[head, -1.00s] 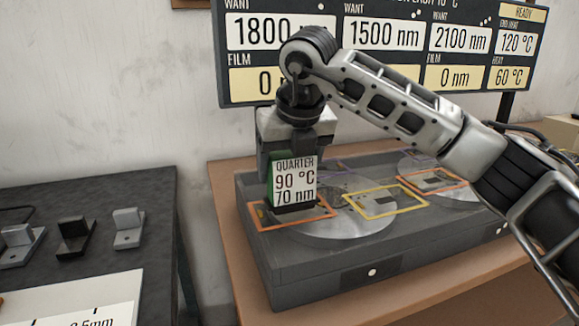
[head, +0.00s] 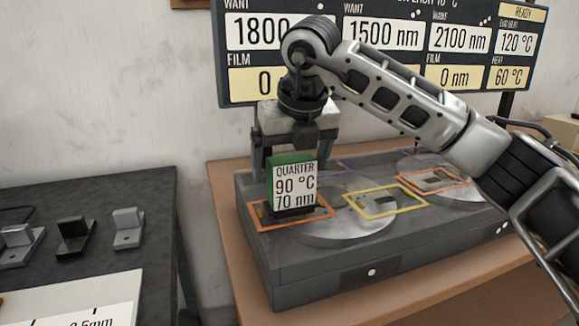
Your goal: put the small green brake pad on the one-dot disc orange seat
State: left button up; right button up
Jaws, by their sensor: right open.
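The small green brake pad (head: 290,158) stands upright in the orange seat (head: 263,226) on the near-left disc (head: 345,230). A white label reading "QUARTER 90 °C 70 nm" covers its front. The front of the machine below this disc carries one white dot. My right gripper (head: 295,160) is open, just above and around the pad's top, with its fingers apart to either side. My left gripper is not in view.
A yellow seat (head: 388,204) lies on the same disc, and another orange seat (head: 432,181) is on the farther disc. Several small metal brackets (head: 128,228) stand on the dark table at left. A display board (head: 380,75) rises behind the machine.

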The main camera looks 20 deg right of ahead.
jog(key=v, duration=1)
